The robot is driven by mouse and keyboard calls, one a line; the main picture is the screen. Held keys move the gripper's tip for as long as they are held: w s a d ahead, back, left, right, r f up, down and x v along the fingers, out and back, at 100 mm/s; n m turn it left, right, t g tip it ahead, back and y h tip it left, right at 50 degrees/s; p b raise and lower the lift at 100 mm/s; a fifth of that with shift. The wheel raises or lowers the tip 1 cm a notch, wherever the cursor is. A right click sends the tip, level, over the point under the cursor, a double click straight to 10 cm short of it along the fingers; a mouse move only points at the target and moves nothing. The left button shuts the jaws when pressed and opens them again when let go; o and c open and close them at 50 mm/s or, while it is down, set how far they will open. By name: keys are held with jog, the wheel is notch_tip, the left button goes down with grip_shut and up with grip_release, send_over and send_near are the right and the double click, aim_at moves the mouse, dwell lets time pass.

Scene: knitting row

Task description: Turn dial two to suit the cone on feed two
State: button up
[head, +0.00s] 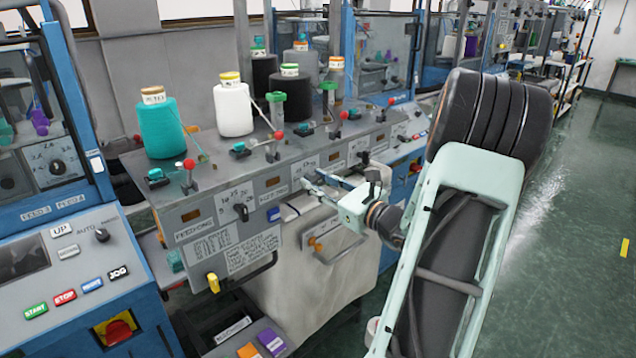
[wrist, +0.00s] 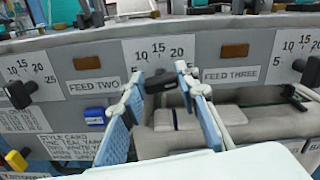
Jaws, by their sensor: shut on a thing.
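Dial two (wrist: 160,82) is a dark knob under a scale reading 10, 15, 20, right of the FEED TWO label (wrist: 95,87). My gripper (wrist: 162,84) has its two pale blue fingers on either side of this knob and is shut on it. The knob's pointer cannot be made out. In the head view my gripper (head: 318,187) reaches the front panel, and its fingers hide dial two. The white cone (head: 233,110), with a yellow-topped tube, stands upright on the shelf, second from the left after the teal cone (head: 162,128).
The neighbouring dial (wrist: 20,93) is at left, and the FEED THREE label (wrist: 231,75) and its dial (wrist: 310,70) are at right. A style card (wrist: 45,130) hangs at lower left. Red-knobbed levers (head: 189,165) stand along the shelf edge. Dark cones stand farther back.

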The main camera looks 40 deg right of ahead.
jog(key=shift+f+b, duration=0.2)
jog(key=shift+b, duration=0.25)
jog(key=shift+f+n+b, duration=0.1)
jog(key=shift+n+b, duration=0.6)
jog(key=shift+b, duration=0.25)
jog(key=n+b, duration=0.2)
jog(key=b, duration=0.2)
jog(key=shift+a+f, duration=0.1)
jog(key=n+b, duration=0.4)
jog(key=b, duration=0.2)
jog(key=shift+a, duration=0.1)
jog(key=shift+r+n+b, duration=0.25)
jog(key=shift+n+b, duration=0.05)
jog(key=shift+b, duration=0.05)
jog(key=o, duration=1.1)
jog(key=shift+o, duration=0.2)
